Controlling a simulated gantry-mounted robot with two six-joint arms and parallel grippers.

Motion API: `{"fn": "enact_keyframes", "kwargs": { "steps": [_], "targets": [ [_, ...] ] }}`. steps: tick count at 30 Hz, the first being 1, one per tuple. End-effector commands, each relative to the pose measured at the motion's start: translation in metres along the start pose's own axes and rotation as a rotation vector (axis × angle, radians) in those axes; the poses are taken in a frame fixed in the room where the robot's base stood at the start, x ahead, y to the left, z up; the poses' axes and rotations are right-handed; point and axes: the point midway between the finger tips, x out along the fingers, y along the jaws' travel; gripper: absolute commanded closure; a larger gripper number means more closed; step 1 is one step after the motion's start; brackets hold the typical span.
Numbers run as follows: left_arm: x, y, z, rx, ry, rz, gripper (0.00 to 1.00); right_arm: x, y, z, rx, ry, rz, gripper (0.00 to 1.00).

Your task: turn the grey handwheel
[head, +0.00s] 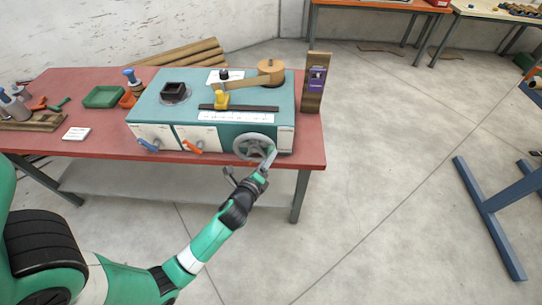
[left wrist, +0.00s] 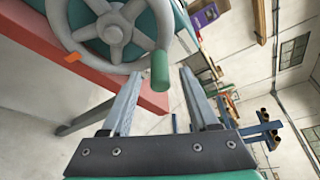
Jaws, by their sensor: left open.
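The grey handwheel (head: 251,147) is on the front of the teal machine (head: 222,108), near its right end. In the left wrist view the handwheel (left wrist: 112,30) shows its spokes, its hub and a green handle (left wrist: 160,70) standing out from the rim. My left gripper (head: 268,164) is at the lower right of the wheel in the head view. In the left wrist view my left gripper (left wrist: 158,78) is open, its two fingers on either side of the handle's end in the picture. I cannot tell whether they touch it. My right gripper is not in view.
The machine stands on a red table (head: 90,150). A blue lever (head: 149,145) and an orange lever (head: 193,147) are on its front, left of the wheel. A green tray (head: 104,97) lies further left. The floor right of the table is clear up to a blue stand (head: 490,215).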

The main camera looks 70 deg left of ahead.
Motion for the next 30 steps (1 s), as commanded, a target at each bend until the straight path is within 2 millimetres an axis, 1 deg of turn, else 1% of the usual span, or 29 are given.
{"fn": "enact_keyframes", "kwargs": {
  "steps": [1, 3, 6, 14, 15, 17, 18, 25, 30],
  "targets": [
    [0.01, 0.001, 0.0, -0.001, -0.003, -0.001, 0.39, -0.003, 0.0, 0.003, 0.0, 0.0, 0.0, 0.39],
    [0.02, 0.001, -0.001, -0.001, -0.001, 0.0, 0.39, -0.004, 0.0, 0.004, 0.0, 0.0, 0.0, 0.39],
    [0.028, 0.001, 0.0, -0.001, -0.001, 0.0, 0.39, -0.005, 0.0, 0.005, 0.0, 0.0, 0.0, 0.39],
    [0.031, 0.0, 0.0, 0.0, 0.0, 0.0, 0.39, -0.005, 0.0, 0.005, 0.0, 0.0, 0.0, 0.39],
    [0.031, 0.0, 0.0, 0.0, 0.0, 0.0, 0.41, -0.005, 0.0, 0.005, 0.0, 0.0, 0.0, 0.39],
    [0.031, 0.0, 0.0, 0.0, 0.0, 0.0, 0.52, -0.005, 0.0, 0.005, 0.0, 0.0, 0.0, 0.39],
    [0.031, 0.0, 0.0, 0.0, 0.0, 0.0, 0.59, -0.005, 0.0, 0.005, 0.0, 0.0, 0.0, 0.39],
    [0.031, 0.0, 0.0, 0.0, 0.0, 0.0, 1.0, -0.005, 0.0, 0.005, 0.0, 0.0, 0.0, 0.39],
    [0.031, 0.0, 0.0, 0.0, 0.0, 0.0, 1.0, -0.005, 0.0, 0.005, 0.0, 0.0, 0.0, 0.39]
  ]
}}
